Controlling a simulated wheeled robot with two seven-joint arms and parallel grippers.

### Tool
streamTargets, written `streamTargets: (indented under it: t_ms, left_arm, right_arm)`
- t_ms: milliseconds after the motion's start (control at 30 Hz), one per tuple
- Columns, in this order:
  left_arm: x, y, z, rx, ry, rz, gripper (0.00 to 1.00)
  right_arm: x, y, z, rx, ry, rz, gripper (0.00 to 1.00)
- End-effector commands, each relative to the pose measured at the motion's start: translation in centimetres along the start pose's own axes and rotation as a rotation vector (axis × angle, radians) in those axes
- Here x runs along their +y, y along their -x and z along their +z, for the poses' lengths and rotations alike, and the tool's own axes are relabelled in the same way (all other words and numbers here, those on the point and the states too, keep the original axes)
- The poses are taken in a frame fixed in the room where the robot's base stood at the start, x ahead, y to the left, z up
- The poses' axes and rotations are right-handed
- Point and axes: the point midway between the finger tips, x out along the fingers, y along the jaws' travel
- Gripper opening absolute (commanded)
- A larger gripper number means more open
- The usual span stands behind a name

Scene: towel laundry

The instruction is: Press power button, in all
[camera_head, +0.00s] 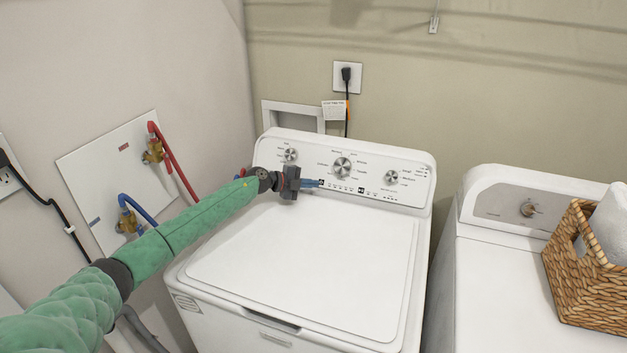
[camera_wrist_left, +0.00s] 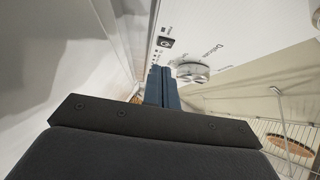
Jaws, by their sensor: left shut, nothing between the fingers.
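The white top-load washer (camera_head: 300,258) has a control panel (camera_head: 404,163) with three silver knobs along its back. A small dark square button with a round mark (camera_wrist_left: 165,42) shows on the panel in the left wrist view. My left gripper (camera_head: 319,183) reaches in from the left over the lid. Its blue fingers are shut and empty, and they point at the lower left of the panel. In the left wrist view the fingertips (camera_wrist_left: 163,70) are just short of the button in the picture; whether they touch the panel I cannot tell. My right gripper is not in view.
A second white machine (camera_head: 500,290) stands to the right, with a wicker basket (camera_head: 588,275) holding a white towel (camera_head: 608,225). Red (camera_head: 175,160) and blue (camera_head: 138,209) hoses come off the left wall. The washer's lid is clear beneath my arm.

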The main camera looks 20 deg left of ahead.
Motion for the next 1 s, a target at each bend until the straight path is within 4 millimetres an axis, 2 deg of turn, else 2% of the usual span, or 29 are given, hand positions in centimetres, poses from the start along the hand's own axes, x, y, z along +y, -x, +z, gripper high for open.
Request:
streamTargets:
  t_ms: [300,900,1000]
  left_arm:
    - [-0.1,-1.7,1.7,0.001,0.001,0.000,0.00]
    - [0.1,-2.5,2.4,0.001,0.000,0.000,0.00]
    - [0.2,-3.0,2.9,0.000,-0.001,0.001,0.00]
  right_arm:
    - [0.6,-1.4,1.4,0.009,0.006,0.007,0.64]
    - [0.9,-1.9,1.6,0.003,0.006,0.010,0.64]
    - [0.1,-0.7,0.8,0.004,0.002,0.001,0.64]
